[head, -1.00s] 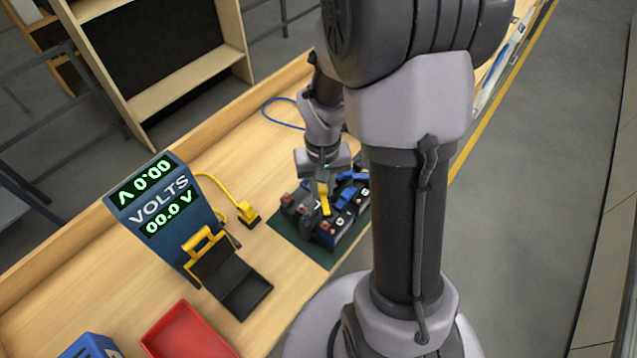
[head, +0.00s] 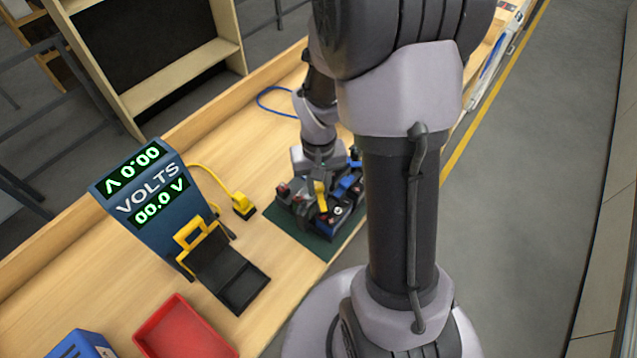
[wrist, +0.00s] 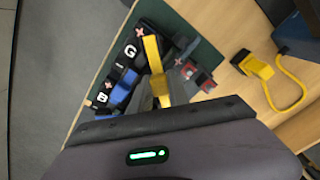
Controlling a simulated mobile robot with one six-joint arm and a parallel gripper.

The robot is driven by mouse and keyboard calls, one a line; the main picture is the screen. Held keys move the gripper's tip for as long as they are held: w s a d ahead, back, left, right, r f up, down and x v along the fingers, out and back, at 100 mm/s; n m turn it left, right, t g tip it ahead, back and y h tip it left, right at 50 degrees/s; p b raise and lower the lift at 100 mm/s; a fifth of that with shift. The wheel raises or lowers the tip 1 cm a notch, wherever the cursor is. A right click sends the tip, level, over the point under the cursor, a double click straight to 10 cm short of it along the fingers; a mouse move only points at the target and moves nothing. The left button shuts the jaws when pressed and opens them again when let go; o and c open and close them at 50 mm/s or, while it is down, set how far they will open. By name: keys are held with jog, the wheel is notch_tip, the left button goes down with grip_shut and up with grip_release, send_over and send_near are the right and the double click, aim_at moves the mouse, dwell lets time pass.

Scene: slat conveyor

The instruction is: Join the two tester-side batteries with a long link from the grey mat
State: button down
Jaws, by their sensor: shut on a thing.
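My gripper (wrist: 158,92) is shut on a yellow link (wrist: 152,55), low over the batteries. In the head view the gripper (head: 319,184) points down and the yellow link (head: 321,203) shows below it. Dark batteries stand together on a green mat (head: 292,238). Two in the wrist view carry the letters G (wrist: 130,50) and B (wrist: 102,98). The link lies across the middle of the group in the wrist view. I cannot tell whether it touches the terminals. The tester-side batteries (wrist: 190,73) are partly hidden by the gripper. I see no grey mat.
Blue links (wrist: 124,84) lie on the batteries. The volts tester (head: 148,200) with a black cradle (head: 235,285) stands left, with a yellow plug (head: 242,205) on a cable between. A red tray (head: 185,330) and blue box (head: 82,346) are in front. Bare wood lies behind the mat.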

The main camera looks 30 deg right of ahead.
jog(key=shift+f+b, duration=0.85)
jog(key=shift+f, duration=0.15)
jog(key=c, duration=1.2)
grip_release()
jog(key=shift+o, duration=0.2)
notch_tip(320, 180, up, 18)
jog(key=p, duration=0.4)
jog(key=shift+f+p, duration=0.25)
jog(key=shift+p, duration=0.05)
